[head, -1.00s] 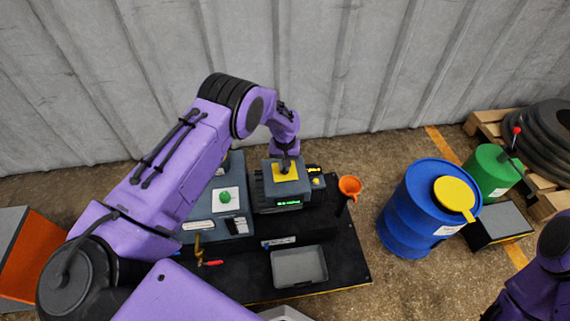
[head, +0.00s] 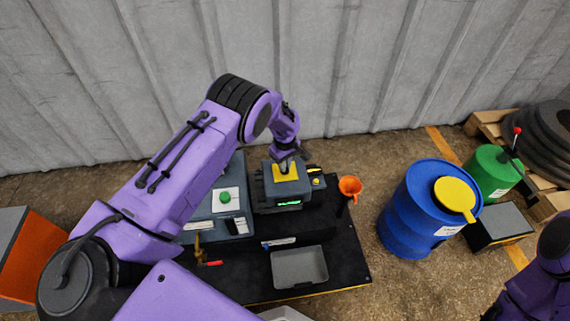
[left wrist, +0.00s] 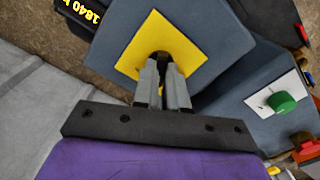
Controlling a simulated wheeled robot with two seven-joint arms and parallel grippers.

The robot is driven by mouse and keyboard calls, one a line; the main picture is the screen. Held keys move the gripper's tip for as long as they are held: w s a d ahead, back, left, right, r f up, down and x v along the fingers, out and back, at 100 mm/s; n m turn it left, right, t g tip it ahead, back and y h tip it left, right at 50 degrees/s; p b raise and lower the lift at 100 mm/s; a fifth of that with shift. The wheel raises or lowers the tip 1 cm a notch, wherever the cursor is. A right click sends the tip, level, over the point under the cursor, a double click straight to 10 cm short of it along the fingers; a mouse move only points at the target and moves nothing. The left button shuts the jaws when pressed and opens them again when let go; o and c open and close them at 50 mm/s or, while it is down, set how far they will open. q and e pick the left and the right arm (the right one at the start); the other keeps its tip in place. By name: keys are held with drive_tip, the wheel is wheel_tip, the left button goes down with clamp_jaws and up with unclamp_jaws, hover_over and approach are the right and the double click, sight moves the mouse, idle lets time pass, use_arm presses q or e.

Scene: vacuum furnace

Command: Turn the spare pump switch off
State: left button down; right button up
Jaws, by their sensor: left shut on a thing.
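The spare pump switch sits on top of a grey box (head: 290,190) with a yellow plate (head: 286,172); the box has a green lit display on its front. My left gripper (head: 286,160) reaches down onto the yellow plate. In the left wrist view my left gripper (left wrist: 162,88) is shut at the middle of the yellow plate (left wrist: 185,55), on a small dark knob that its fingers mostly hide. The knob's exact angle cannot be made out. My right gripper is out of view; only part of my right arm shows at the lower right edge.
A grey tray (head: 299,267), a red-handled valve (head: 210,263) and an orange funnel (head: 350,187) are nearby. A blue drum (head: 417,215) stands to the right. A corrugated wall is behind.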

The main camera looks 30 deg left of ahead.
use_arm(q)
drive_tip(key=shift+d+n, duration=0.1)
drive_tip(key=shift+n, duration=0.2)
drive_tip(key=c, duration=1.2)
unclamp_jaws()
wheel_tip(320, 180, up, 10)
drive_tip(key=shift+r+p, duration=0.25)
drive_tip(key=shift+p, duration=0.45)
